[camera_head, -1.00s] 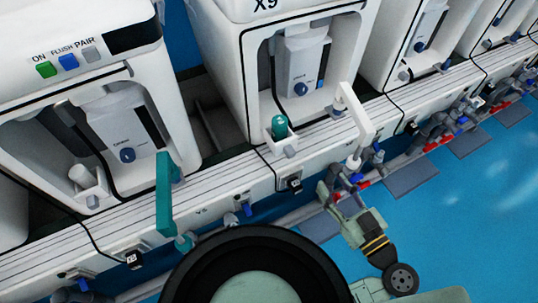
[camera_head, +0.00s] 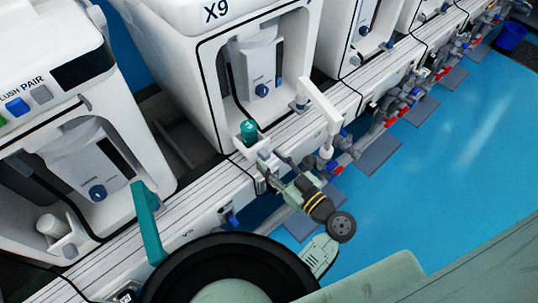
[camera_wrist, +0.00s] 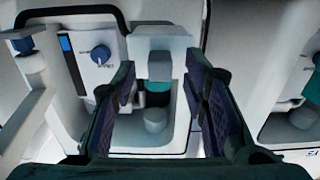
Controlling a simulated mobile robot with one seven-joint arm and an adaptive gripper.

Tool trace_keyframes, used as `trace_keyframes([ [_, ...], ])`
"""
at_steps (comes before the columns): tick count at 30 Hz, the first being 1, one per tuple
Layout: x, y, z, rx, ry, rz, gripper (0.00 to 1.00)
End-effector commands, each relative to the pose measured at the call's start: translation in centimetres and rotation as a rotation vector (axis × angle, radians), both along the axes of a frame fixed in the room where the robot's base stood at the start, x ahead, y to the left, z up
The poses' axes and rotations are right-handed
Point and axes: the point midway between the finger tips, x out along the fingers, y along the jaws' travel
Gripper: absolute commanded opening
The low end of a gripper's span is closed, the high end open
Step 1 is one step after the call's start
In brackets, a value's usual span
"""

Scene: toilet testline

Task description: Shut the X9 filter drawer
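The unit marked X9 (camera_head: 216,12) stands at upper middle in the head view. Its filter drawer (camera_head: 264,148) is a small white holder with a grey knob at the front of the alcove, with a teal-capped filter (camera_head: 249,131) upright in it. How far it sticks out is hard to tell. My gripper (camera_head: 264,174) is in front of the drawer; its tips are small there. In the wrist view my gripper (camera_wrist: 165,95) is open, with its dark fingers spread on either side of the grey knob (camera_wrist: 154,121) and the teal and dark filter (camera_wrist: 158,92). I cannot see contact.
A white upright handle (camera_head: 326,118) stands just right of my gripper. A teal handle (camera_head: 147,222) stands at left, before the neighbouring unit. Pipes and valves (camera_head: 388,115) run along the front of the bench. The blue floor (camera_head: 440,150) is open at right.

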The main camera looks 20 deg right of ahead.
Motion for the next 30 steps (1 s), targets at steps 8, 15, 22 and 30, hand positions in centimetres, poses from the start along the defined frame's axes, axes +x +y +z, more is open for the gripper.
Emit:
trace_keyframes([
  [8,1.39,0.47,0.0,-0.001,0.0,-0.001,0.4],
  [15,1.38,0.47,-0.02,-0.001,0.001,-0.001,0.37],
  [22,1.37,0.48,-0.02,-0.001,0.001,-0.001,0.21],
  [30,1.36,0.47,-0.02,-0.001,0.001,-0.001,0.03],
])
